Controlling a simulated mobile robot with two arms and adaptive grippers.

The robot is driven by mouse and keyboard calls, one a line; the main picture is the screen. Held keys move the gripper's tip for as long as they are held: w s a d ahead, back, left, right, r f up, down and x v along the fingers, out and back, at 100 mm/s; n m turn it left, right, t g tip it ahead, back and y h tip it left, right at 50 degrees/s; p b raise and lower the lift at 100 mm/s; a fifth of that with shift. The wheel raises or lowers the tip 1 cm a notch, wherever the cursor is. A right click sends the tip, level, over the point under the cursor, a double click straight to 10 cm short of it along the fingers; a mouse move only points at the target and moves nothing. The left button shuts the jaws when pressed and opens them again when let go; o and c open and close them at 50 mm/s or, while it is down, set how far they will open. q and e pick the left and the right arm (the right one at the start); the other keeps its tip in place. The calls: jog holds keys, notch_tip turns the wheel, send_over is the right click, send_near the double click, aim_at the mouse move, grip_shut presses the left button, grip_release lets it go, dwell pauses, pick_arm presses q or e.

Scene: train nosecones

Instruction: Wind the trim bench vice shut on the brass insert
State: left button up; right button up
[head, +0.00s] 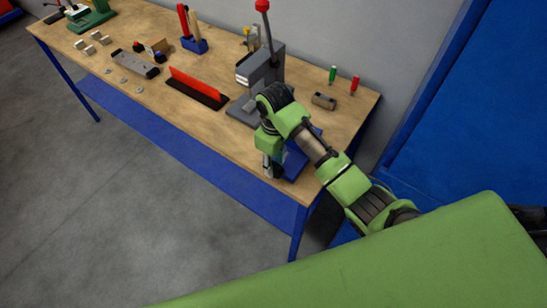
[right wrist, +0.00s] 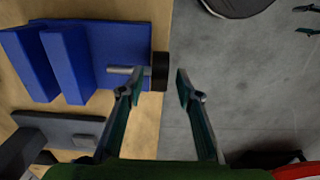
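The blue bench vice (right wrist: 112,42) is at the front right of the bench. In the right wrist view its two upright blue jaws are at the left, and a grey screw (right wrist: 122,71) leads to a black handle (right wrist: 160,71) at the bench's front edge. In the head view the vice (head: 296,160) is partly hidden behind my right arm. My right gripper (right wrist: 158,82) is open, its fingertips on either side of the handle's near end. I cannot tell whether they touch it. In the head view the right gripper (head: 270,167) points down. I cannot make out the brass insert. My left gripper is out of view.
A grey press (head: 263,68) with a red-knobbed lever stands on the wooden bench (head: 215,118) beside the vice. A red strip on a black base (head: 197,91) is farther left. The floor in front is clear.

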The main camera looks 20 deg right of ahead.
jog(key=shift+w+f, duration=0.15)
jog(key=shift+f, duration=0.7)
jog(key=shift+r, duration=0.1)
jog(key=shift+c, duration=1.4)
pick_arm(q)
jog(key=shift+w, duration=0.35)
pick_arm(e)
grip_shut()
jog(key=shift+s, duration=0.25)
